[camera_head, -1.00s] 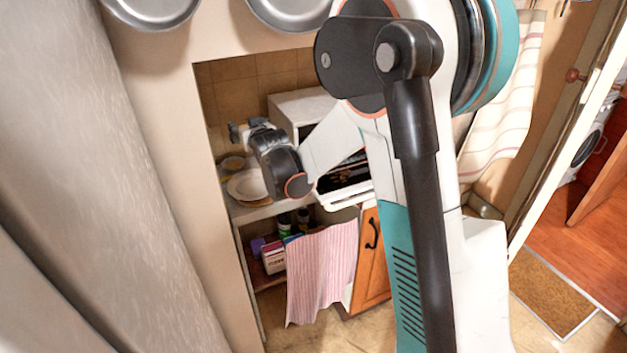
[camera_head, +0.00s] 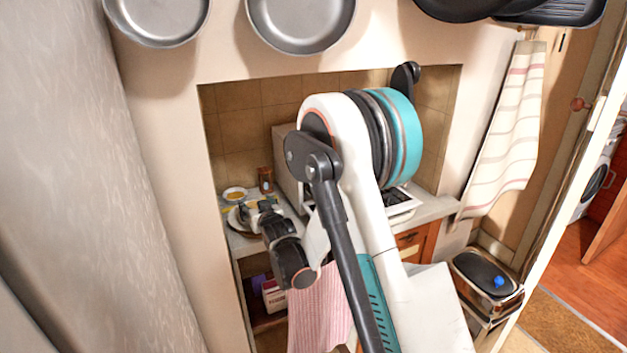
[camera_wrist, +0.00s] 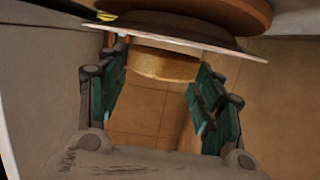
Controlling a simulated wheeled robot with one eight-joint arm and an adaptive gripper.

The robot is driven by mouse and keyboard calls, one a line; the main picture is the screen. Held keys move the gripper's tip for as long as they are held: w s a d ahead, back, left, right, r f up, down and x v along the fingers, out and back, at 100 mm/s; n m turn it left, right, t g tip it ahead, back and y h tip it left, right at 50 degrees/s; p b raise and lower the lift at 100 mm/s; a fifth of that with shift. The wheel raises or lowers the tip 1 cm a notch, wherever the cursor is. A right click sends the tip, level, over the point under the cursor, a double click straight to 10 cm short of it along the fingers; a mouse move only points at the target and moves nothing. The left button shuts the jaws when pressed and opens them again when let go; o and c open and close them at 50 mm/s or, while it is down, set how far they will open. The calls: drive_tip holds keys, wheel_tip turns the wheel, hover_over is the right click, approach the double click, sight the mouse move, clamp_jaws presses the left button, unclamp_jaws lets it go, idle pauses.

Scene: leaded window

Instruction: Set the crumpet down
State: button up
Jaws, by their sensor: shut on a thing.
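The crumpet (camera_wrist: 163,65) is a golden-brown disc between the two teal-padded fingers of my gripper (camera_wrist: 160,78) in the wrist view. My gripper is shut on it. The thin rim of a plate (camera_wrist: 215,47) lies right against the crumpet there; I cannot tell whether they touch. In the head view my gripper (camera_head: 254,208) is low over the white plate (camera_head: 236,226) on the left of the counter and hides much of it. The crumpet is too small and covered to make out clearly in the head view.
A small bowl (camera_head: 235,193) and a brown jar (camera_head: 265,180) stand behind the plate. A white oven-like box (camera_head: 287,160) is to the right. The alcove's left wall edge is close by. Pans (camera_head: 302,22) hang above. A striped pink towel (camera_head: 318,310) hangs in front.

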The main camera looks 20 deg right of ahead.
drive_tip(key=shift+f, duration=0.85)
drive_tip(key=shift+f, duration=0.1)
drive_tip(key=shift+f+b, duration=0.25)
drive_tip(key=shift+b, duration=0.2)
drive_tip(key=o, duration=1.1)
drive_tip(key=shift+r, duration=0.1)
